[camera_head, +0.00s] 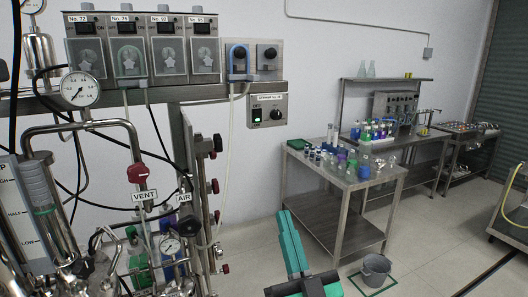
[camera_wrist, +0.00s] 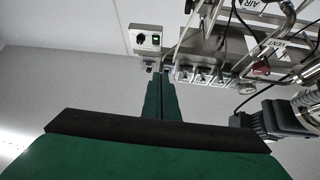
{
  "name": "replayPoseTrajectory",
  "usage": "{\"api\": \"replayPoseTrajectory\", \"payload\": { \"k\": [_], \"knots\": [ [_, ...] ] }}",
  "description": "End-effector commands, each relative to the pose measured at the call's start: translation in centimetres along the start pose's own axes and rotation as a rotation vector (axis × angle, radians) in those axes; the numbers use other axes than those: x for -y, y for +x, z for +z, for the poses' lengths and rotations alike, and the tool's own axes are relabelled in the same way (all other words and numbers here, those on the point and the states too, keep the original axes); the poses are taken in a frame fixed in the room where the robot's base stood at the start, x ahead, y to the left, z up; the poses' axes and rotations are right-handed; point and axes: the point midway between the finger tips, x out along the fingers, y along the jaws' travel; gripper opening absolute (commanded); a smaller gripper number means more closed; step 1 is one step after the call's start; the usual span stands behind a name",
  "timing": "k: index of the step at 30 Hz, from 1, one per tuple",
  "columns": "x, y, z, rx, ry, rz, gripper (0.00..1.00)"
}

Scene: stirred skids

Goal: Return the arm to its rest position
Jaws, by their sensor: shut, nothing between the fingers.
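My gripper (camera_head: 287,214) shows at the bottom middle of the head view, green with dark parts, in front of the floor and clear of the steel table. In the wrist view my gripper (camera_wrist: 160,76) has its two green fingers together, with nothing between them. The fingers point toward the wall and the skid's equipment, and the tips look apart from it. Most of my arm is outside the head view.
The skid with its red VENT valve (camera_head: 138,172) and pressure gauge (camera_head: 80,90) fills the left. A control box (camera_head: 267,109) hangs on the wall rail. A steel table (camera_head: 345,181) with bottles stands right, a bucket (camera_head: 376,270) on the floor.

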Motion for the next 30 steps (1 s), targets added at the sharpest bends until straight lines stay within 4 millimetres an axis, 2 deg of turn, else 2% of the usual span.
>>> {"api": "replayPoseTrajectory", "payload": {
  "k": [7, 11, 15, 21, 30],
  "knots": [
    [-0.8, -3.4, 4.3, 0.043, 0.046, 0.096, 0.00],
    [-1.0, -6.6, 7.6, 0.086, 0.072, 0.171, 0.00],
    [-0.9, -10.7, 11.2, 0.143, 0.091, 0.252, 0.00],
    [0.1, -17.2, 15.5, 0.235, 0.093, 0.349, 0.00],
    [2.8, -27.6, 19.5, 0.393, 0.055, 0.443, 0.00]
  ]
}}
